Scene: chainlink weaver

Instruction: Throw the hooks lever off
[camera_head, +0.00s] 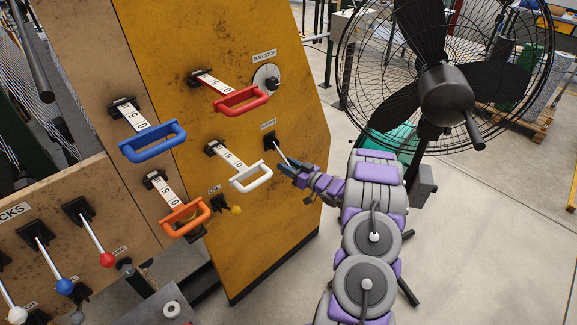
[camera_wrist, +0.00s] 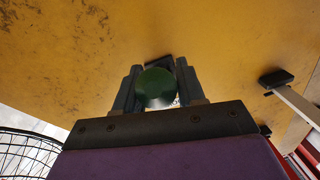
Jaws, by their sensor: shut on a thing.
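The hooks lever (camera_head: 278,150) sticks out from the right part of the yellow panel, under a small label that is hard to read. Its thin pale rod slopes down and right from a dark bracket. Its green ball knob (camera_wrist: 155,86) shows in the wrist view, and my gripper hides it in the head view. My gripper (camera_head: 290,169) is at the rod's outer end. In the wrist view, my gripper's fingers (camera_wrist: 158,78) are shut on the green knob, one on each side.
A white handle (camera_head: 251,179) sits left of my gripper, with red (camera_head: 241,100), blue (camera_head: 152,142) and orange (camera_head: 187,217) handles beyond it. A yellow knob (camera_head: 236,210) is below the white one. A large black fan (camera_head: 445,95) stands right. Bare floor lies right of my arm.

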